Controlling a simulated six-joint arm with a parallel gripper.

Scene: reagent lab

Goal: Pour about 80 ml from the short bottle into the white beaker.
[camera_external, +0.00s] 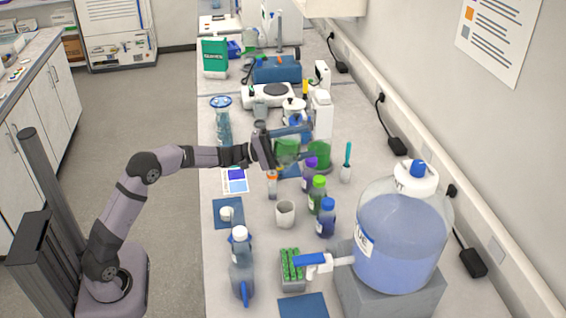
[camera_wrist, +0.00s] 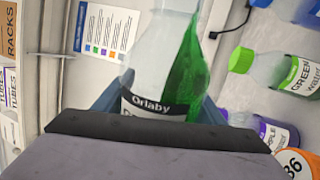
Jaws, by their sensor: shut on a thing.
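My gripper (camera_external: 300,143) is shut on a clear bottle with green liquid and a dark-banded label reading "Orlaby". This bottle (camera_wrist: 160,75) fills the middle of the wrist view, its neck towards the top edge. It is strongly tilted: its green liquid lies along one side, while the standing bottles' caps point left there. Its mouth is cut off by the picture edge. In the external view the green liquid (camera_external: 287,150) shows around the fingers, above the bench. The white beaker (camera_external: 285,213) stands upright on the bench, nearer the camera than my gripper. I cannot see its contents.
Purple-, green- (camera_external: 317,195) and blue-capped bottles stand right of the beaker. A large blue carboy (camera_external: 400,235) is at the front right. A hotplate (camera_external: 268,95) and glassware are behind.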

